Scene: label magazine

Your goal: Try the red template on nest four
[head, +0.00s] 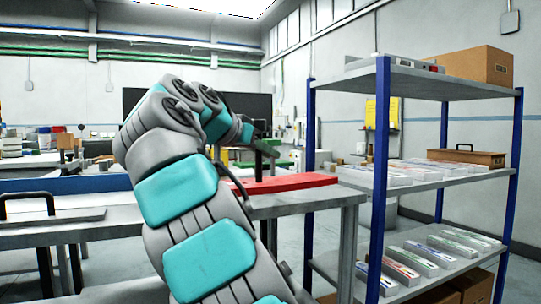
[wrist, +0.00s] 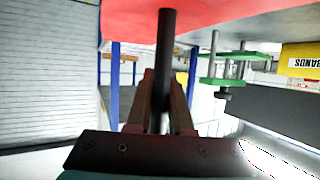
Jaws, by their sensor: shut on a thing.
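The red template (head: 285,183) is a long flat red plate at the end of the grey table in the head view. Whether it rests on the table or hangs just above it I cannot tell. In the wrist view its red face (wrist: 220,12) fills the top edge, with a dark bar handle (wrist: 166,45) running from it. My gripper (wrist: 163,95) is shut on this handle, one finger on each side. In the head view my gripper (head: 258,143) is above the template, partly hidden by my arm. I cannot make out nest four in either view.
A blue-posted shelf rack (head: 382,150) with strips and a wooden box (head: 466,154) stands close on the right. A grey plate with a black handle (head: 28,198) lies at left. The wrist view shows green plates on posts (wrist: 238,56) and a yellow BANDS box (wrist: 302,60).

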